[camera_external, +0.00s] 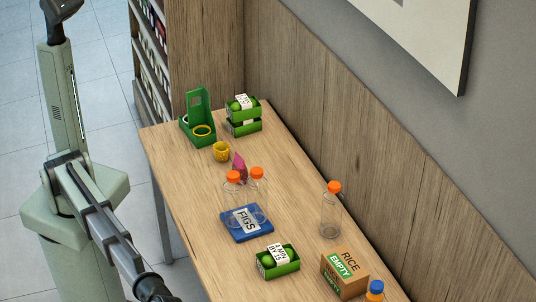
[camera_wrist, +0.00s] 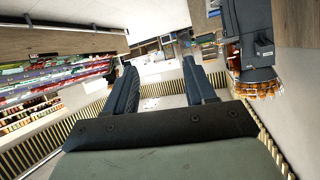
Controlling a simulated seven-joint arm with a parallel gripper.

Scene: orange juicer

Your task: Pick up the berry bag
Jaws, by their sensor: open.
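The berry bag appears to be the small magenta bag (camera_external: 240,166) in the external view. It stands on the wooden table behind two clear bottles with orange caps (camera_external: 233,176) (camera_external: 257,173), and its lower part is partly hidden by them. A yellow cup (camera_external: 221,151) is just beyond it to the left. My gripper (camera_wrist: 161,85) shows in the wrist view with its two dark fingers apart and nothing between them. The wrist view shows shelves and floor, not the bag. In the external view I cannot make out my fingers.
The wooden table (camera_external: 190,215) has bare room along its left side. A green juicer-like stand (camera_external: 197,125), green fruit crates (camera_external: 243,117) (camera_external: 278,262), another bottle (camera_external: 331,215) and a RICE box (camera_external: 344,274) stand around. A wood-panelled wall (camera_external: 350,140) borders the right.

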